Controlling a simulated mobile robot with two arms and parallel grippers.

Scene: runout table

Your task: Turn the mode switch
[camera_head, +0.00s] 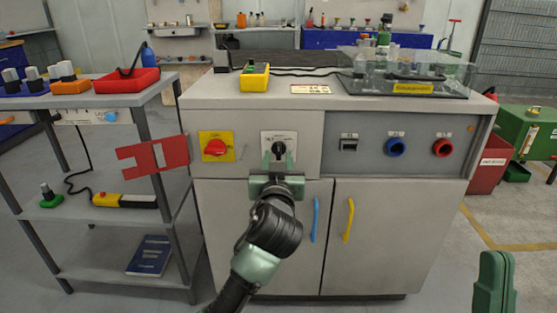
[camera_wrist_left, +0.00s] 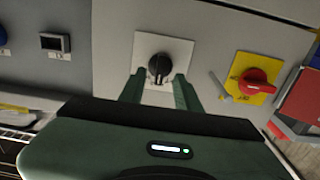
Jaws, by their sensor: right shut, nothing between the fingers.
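The mode switch (camera_head: 279,148) is a black knob on a white plate on the grey cabinet front. It also shows in the left wrist view (camera_wrist_left: 159,66), its grip roughly upright in that picture. My left gripper (camera_head: 279,166) is in front of it with fingers apart. In the left wrist view the fingertips (camera_wrist_left: 160,80) stand on either side of the knob's lower part. I cannot tell whether they touch it. My right gripper (camera_head: 495,285) is shut and empty at the lower right, away from the cabinet.
A red rotary switch on a yellow plate (camera_head: 216,146) sits left of the mode switch. A red bracket (camera_head: 155,157) sticks out further left, near a shelf trolley (camera_head: 100,100). Blue (camera_head: 395,147) and red (camera_head: 443,148) round sockets are on the right panel. Blue (camera_head: 315,219) and yellow (camera_head: 349,220) door handles are below.

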